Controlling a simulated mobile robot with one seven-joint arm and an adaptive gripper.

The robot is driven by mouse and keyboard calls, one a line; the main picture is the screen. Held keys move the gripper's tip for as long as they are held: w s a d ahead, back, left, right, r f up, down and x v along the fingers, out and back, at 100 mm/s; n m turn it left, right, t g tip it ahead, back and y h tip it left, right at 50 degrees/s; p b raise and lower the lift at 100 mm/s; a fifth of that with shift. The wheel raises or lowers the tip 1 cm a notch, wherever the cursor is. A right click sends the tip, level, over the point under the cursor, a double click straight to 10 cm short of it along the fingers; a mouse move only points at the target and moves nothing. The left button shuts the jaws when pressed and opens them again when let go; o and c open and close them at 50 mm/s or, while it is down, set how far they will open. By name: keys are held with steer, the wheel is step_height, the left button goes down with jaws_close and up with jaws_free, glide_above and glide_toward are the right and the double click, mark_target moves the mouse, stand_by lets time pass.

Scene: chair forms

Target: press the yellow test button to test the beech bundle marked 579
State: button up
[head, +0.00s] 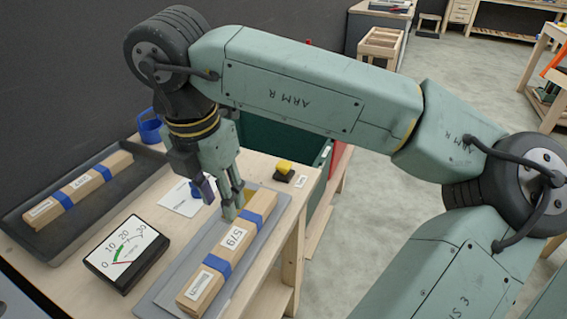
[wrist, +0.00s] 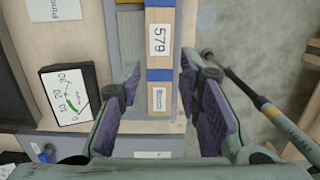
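The yellow test button (head: 284,167) sits on a small dark base on the table, right of my gripper in the head view. I cannot make it out in the wrist view. The beech bundle marked 579 (head: 212,272) lies in a grey tray (head: 160,297), with blue bands around it. It also shows in the wrist view (wrist: 160,62). My gripper (head: 215,208) is over the far part of this bundle, its fingers pointing down. In the wrist view my gripper (wrist: 160,105) has its purple-padded fingers wide apart, with nothing held. A dial meter (head: 127,254) stands left of the tray.
A dark tray (head: 22,236) at the left holds another blue-banded bundle (head: 78,190). A blue mug (head: 150,128) stands at the back. A white card (head: 176,204) lies between the trays. A green bin (head: 283,143) stands beyond the table's far edge.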

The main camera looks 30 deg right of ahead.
jaws_close()
stand_by(1.4)
